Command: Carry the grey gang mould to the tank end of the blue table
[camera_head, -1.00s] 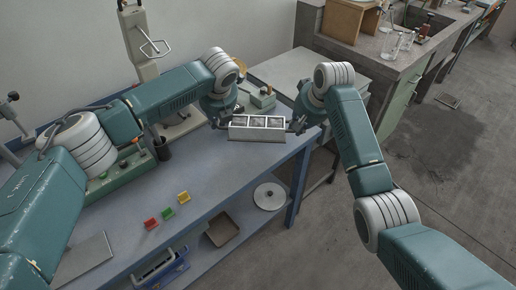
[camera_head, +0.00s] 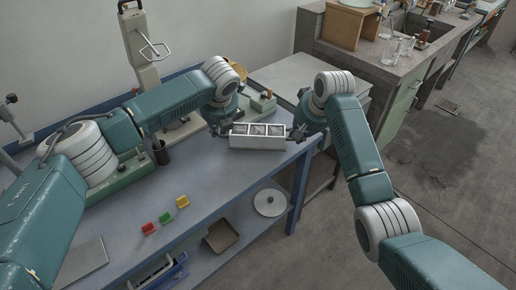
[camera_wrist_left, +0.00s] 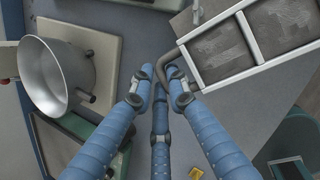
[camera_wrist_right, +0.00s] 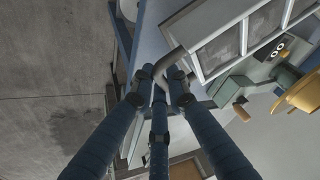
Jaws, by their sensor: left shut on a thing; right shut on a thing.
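The grey gang mould (camera_head: 257,142) is a long metal box with three square filled compartments. It is level near the far right end of the blue table (camera_head: 215,185). My left gripper (camera_head: 222,129) is shut on the handle at its left end, and my right gripper (camera_head: 298,133) on the handle at its right end. The left wrist view shows the mould (camera_wrist_left: 258,52) and a bent handle at my left gripper (camera_wrist_left: 160,82). The right wrist view shows the mould (camera_wrist_right: 232,45) and its other handle at my right gripper (camera_wrist_right: 160,80). I cannot tell whether the mould touches the tabletop.
A small green device (camera_head: 263,103) stands behind the mould. A grey-topped unit (camera_head: 290,72) adjoins the table's right end. Red (camera_head: 149,228), green (camera_head: 166,217) and yellow (camera_head: 182,202) blocks lie on the tabletop. A metal pan (camera_wrist_left: 52,75) is near my left gripper.

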